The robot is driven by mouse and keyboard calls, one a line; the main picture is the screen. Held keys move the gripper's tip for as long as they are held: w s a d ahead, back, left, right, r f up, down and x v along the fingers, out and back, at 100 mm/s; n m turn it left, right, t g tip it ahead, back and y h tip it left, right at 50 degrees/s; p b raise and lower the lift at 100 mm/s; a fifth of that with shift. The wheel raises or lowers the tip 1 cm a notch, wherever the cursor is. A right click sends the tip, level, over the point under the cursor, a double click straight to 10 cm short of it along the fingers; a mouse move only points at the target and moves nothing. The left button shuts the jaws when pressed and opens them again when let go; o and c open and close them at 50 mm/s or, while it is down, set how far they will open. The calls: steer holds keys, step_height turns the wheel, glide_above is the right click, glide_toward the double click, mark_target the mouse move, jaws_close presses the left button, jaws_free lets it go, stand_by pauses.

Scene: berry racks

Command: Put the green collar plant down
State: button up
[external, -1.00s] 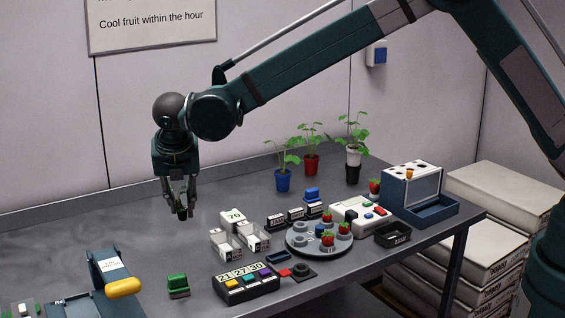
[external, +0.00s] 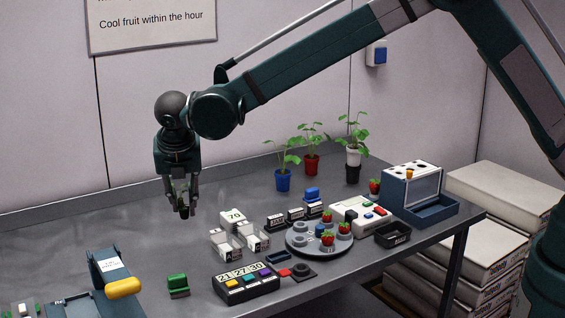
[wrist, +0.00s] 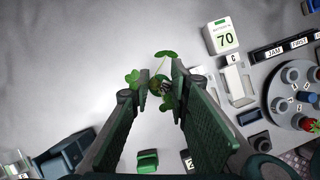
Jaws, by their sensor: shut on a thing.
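My gripper (external: 183,208) hangs over the clear left part of the grey table in the external view. In the wrist view its two long pads (wrist: 160,92) are shut on a small plant, with green three-part leaves (wrist: 167,102) showing between and around the tips. I take this for the green collar plant. In the external view only a small dark piece shows at the fingertips; its collar and most of the pot are hidden. The gap beneath it to the table is hard to judge.
The 70 display (external: 233,218), a round tray (external: 318,252) and a button box (external: 245,290) are to the right. A green block (external: 178,286) lies in front. Bare table surrounds the gripper.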

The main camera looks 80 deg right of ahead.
steer(key=s+d+m+g, duration=0.1)
steer(key=s+d+m, duration=0.3)
steer(key=s+d, duration=1.3)
steer(key=s+d+m+g, duration=0.2)
steer(key=s+d+m, duration=0.3)
steer(key=s+d, duration=1.2)
steer(key=d, duration=0.7)
steer(key=shift+s+r+p, duration=0.15)
steer(key=shift+p, duration=0.2)
steer(key=shift+f, duration=3.15)
steer(key=shift+f, duration=0.15)
steer(key=shift+f, duration=1.7)
steer(key=shift+f+b, duration=0.25)
steer(key=shift+b, duration=0.05)
